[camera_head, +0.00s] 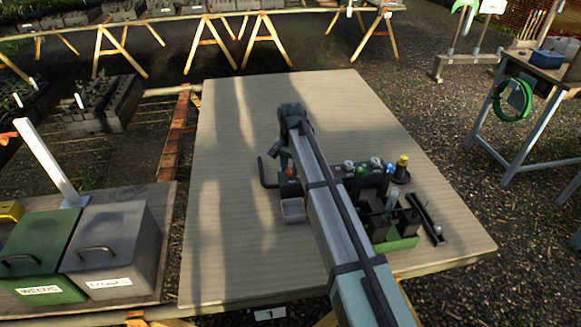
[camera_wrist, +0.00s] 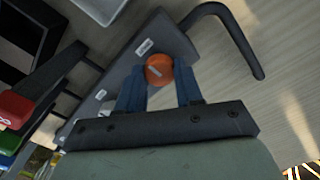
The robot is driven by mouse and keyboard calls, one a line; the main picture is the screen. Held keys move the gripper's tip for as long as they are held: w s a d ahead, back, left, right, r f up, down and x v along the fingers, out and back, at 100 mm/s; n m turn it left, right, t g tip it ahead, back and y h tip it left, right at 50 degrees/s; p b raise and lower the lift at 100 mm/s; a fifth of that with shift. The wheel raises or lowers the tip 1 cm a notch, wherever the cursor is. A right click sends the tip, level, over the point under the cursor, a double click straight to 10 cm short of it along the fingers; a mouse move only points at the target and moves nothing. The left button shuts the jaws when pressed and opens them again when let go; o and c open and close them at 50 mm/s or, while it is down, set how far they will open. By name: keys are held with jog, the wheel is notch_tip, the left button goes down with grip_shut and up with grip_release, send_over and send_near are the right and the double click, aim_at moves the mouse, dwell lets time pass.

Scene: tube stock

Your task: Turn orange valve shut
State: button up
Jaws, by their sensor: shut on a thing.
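The orange valve (camera_wrist: 159,69) is a round knob on a dark grey block (camera_wrist: 117,84) with small white labels. A pale slanted mark shows on its face. My gripper (camera_wrist: 160,80) has its two blue fingers on either side of the knob and is shut on it. A dark bent pipe (camera_wrist: 240,32) runs from the block. In the head view my arm reaches over the table to the block, and my gripper (camera_head: 283,158) is small there. Only a bit of orange shows below it, so the knob is mostly hidden. The bent pipe (camera_head: 265,176) stands to its left.
A small grey tray (camera_head: 293,211) sits in front of the block. Right of my arm are a green-based rack (camera_head: 402,243) and several coloured-capped tubes, one yellow (camera_head: 402,163). The table's (camera_head: 235,200) left side is clear.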

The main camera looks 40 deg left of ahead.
aim_at(291, 170)
jog(key=o, duration=1)
jog(key=shift+o, duration=0.2)
notch_tip(291, 170, up, 14)
jog(key=shift+f, duration=0.1)
dwell(0.4)
